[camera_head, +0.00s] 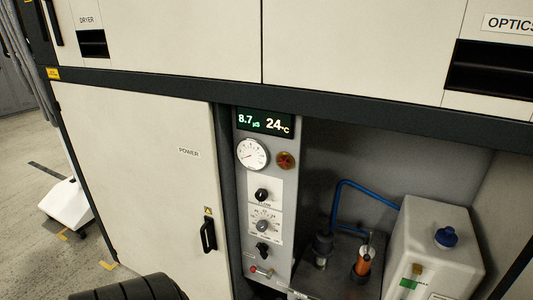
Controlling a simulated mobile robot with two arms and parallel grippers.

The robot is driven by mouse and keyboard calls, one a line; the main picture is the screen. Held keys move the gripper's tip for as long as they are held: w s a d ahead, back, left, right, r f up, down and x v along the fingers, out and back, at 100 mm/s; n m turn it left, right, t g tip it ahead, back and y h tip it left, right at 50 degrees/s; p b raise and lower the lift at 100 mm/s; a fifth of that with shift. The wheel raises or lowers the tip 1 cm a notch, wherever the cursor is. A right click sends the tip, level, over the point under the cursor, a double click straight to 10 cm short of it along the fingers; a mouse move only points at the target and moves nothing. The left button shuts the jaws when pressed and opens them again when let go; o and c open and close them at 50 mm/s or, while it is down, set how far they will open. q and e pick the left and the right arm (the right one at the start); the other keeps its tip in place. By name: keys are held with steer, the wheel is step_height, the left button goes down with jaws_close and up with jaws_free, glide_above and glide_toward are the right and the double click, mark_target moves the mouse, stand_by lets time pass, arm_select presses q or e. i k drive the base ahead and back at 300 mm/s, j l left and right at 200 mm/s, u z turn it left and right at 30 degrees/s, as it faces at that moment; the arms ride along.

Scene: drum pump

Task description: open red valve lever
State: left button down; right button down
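A small valve with a red end (254,268) and a short metal part shows low on the grey control panel (283,200). It is too small to tell the lever's exact position. Higher on the panel, right of the round gauge (252,154), is a round red-brown knob (285,160).
Black knobs (262,195) sit between the gauge and valve. Right of the panel, an open bay holds a white canister (435,250), a blue hose (365,188) and an orange-banded fitting (363,262). A closed POWER door (150,170) stands left.

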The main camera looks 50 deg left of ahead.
mark_target(253, 269)
steer(key=u, duration=1.65)
